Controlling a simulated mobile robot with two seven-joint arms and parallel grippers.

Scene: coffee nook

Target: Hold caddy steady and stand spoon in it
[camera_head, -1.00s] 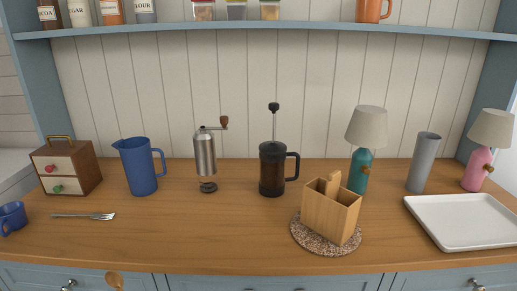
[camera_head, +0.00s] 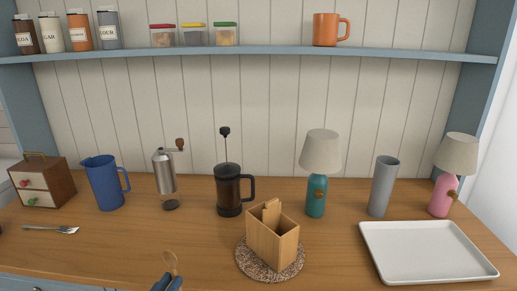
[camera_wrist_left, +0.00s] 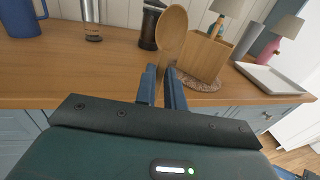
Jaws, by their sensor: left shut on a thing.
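The wooden caddy (camera_head: 262,243) stands upright on a round speckled mat (camera_head: 244,264) near the front of the counter; it also shows in the left wrist view (camera_wrist_left: 203,59). A flat wooden piece (camera_head: 271,212) sticks up from the caddy. My left gripper (camera_head: 168,282) is at the counter's front edge, left of the caddy and apart from it. It is shut on the wooden spoon (camera_wrist_left: 172,33), whose bowl points up in the left wrist view. The spoon (camera_head: 171,263) is partly seen in the head view.
A French press (camera_head: 228,191), a teal lamp (camera_head: 316,196) and a grey cylinder (camera_head: 383,188) stand behind the caddy. A white tray (camera_head: 425,252) lies to its right. A fork (camera_head: 52,229) lies at left.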

